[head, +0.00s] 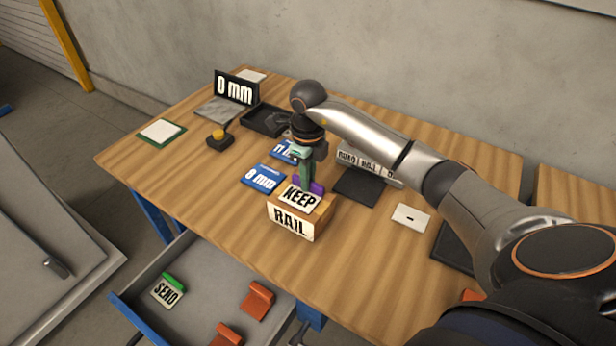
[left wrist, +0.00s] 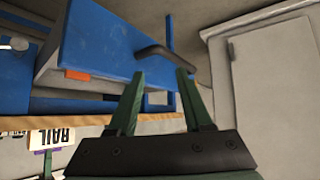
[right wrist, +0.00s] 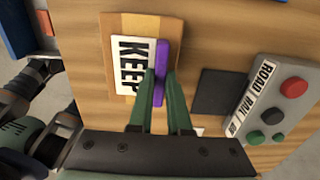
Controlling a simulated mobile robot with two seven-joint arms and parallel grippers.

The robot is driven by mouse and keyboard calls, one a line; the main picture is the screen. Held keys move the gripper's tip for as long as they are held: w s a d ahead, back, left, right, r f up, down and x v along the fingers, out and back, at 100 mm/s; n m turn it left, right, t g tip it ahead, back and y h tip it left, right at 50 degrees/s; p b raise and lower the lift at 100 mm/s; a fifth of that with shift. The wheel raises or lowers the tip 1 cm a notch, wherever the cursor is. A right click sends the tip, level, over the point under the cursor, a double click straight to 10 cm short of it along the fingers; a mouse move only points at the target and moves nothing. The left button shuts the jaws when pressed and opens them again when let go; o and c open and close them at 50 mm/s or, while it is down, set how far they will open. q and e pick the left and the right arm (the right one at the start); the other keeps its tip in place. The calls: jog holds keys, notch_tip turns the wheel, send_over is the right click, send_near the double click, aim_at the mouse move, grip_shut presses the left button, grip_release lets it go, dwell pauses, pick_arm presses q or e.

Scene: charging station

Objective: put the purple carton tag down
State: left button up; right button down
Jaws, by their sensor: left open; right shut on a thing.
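The purple carton tag is a white KEEP card (head: 299,197) with a purple grip bar (head: 317,188). It is over the top of the cardboard carton (head: 323,212) labelled RAIL; I cannot tell if its whole underside touches. My right gripper (head: 307,184) points down and is shut on the purple bar. The right wrist view shows the green fingers on the bar (right wrist: 161,72), with the KEEP card (right wrist: 126,64) beside them. My left gripper (left wrist: 160,73) is open and empty, facing a blue panel (left wrist: 110,45) with a dark handle, away from the tag.
Blue 8 mm card (head: 263,179), black tray (head: 266,120), yellow button (head: 219,136) and dark pad (head: 360,186) lie around the carton. A button box (right wrist: 282,100) stands to the right. The open drawer (head: 205,262) in front holds a green SEND tag (head: 167,290) and orange tags (head: 258,299).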

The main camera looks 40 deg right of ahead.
jog(key=c, duration=0.9)
grip_release()
jog(key=shift+f, duration=0.1)
jog(key=shift+o, duration=0.2)
notch_tip(320, 180, up, 12)
jog(key=shift+r, duration=0.2)
